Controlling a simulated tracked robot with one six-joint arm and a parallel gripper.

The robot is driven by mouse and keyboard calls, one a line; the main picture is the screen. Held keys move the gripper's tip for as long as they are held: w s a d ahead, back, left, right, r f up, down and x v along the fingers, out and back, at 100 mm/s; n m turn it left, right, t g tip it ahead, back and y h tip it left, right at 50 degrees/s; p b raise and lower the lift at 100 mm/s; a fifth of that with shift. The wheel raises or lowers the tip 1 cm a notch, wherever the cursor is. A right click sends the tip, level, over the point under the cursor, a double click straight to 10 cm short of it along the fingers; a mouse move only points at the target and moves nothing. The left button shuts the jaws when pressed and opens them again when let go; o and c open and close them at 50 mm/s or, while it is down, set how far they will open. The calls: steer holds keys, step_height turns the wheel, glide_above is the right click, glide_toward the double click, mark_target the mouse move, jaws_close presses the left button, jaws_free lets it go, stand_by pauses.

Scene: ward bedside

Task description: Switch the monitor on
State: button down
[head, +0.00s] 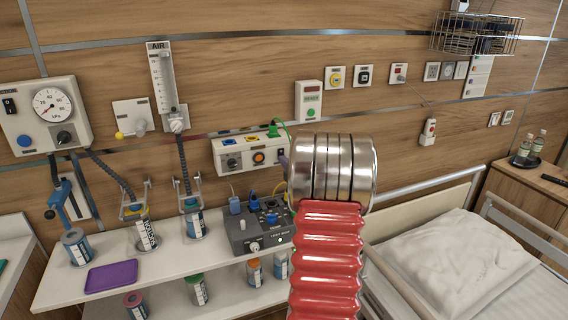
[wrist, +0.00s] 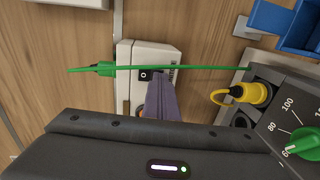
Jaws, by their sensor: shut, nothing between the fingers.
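A pale wall unit (head: 228,160) with coloured sockets and an orange-centred knob (head: 258,157) is on the wall left of my arm. In the wrist view, a pale box (wrist: 125,55), apparently the same unit, carries a small black switch (wrist: 143,75) with a white mark. A partly covered label is beside the switch; I cannot read it. My gripper (wrist: 160,80) shows as shut purple-grey fingers, empty, with the tips over the box close to the switch. I cannot tell whether they touch. In the head view my silver wrist hides most of the gripper. No lit screen is visible.
A green cable (wrist: 200,67) crosses just beyond my fingertips from a green plug (wrist: 103,69). A dark test box (head: 262,228) with a yellow plug (wrist: 252,93) stands on the shelf below. A bed (head: 455,255) is at right, and several labelled jars are at left.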

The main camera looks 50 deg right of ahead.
steer(key=shift+w, duration=0.15)
steer(key=s+a+f, duration=0.1)
steer(key=s+a, duration=0.6)
steer(key=s, duration=0.5)
steer(key=shift+f, duration=0.4)
steer(key=shift+s, duration=0.1)
stand_by(0.3)
